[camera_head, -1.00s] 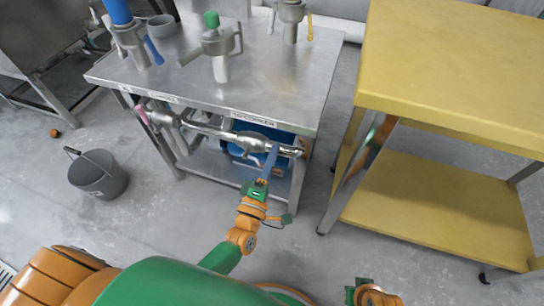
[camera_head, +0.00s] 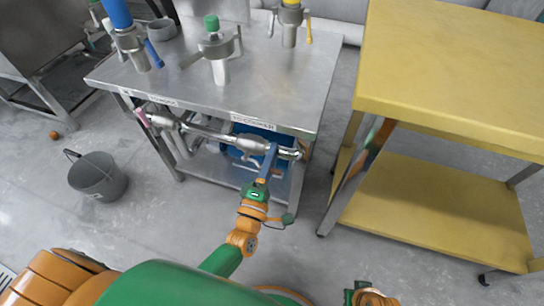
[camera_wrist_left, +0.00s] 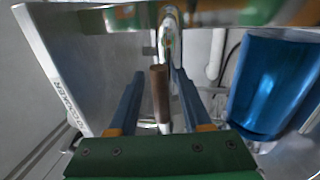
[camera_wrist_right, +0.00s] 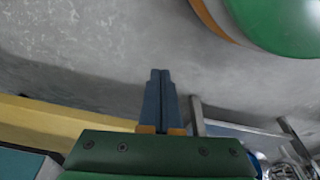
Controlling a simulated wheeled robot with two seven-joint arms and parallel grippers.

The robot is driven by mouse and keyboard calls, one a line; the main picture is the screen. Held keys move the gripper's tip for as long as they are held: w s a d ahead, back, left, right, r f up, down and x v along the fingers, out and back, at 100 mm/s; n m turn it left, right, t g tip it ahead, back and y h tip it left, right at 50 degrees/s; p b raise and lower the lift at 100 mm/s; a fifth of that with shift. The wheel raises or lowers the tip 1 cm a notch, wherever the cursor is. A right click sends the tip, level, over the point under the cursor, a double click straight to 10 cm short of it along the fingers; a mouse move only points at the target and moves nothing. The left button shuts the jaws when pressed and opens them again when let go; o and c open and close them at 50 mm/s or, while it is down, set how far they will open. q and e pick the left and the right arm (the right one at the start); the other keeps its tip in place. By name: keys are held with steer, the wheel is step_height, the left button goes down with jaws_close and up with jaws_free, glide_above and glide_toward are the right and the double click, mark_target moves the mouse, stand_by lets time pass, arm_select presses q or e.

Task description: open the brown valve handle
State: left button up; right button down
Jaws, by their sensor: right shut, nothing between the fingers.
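The brown valve handle (camera_wrist_left: 160,92) is a short upright bar in the left wrist view. It stands between the two blue fingers of my left gripper (camera_wrist_left: 158,95), with a visible gap on each side. The left gripper (camera_head: 269,160) is open at the right part of the metal pipe (camera_head: 205,133) under the front edge of the steel table. In the head view I cannot make out the brown handle behind the fingers. My right gripper (camera_wrist_right: 160,88) is shut and empty, away from the table, with its fingertips together.
The steel table (camera_head: 290,85) carries several grinder-like fittings. A blue container (camera_wrist_left: 275,85) stands behind the pipe. A pink handle (camera_head: 142,117) is at the pipe's left end. A yellow cart (camera_head: 460,60) is on the right, a grey bucket (camera_head: 98,178) on the left floor.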

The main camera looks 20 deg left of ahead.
arm_select(q)
steer(key=s+f, duration=0.1)
steer(key=s, duration=0.6)
steer(key=shift+f+p, duration=0.2)
steer(key=shift+p, duration=0.2)
arm_select(e)
steer(key=shift+s+d+f, duration=0.1)
steer(key=shift+s+f, duration=0.3)
steer(key=shift+f, duration=0.3)
arm_select(q)
steer(key=shift+a, duration=0.1)
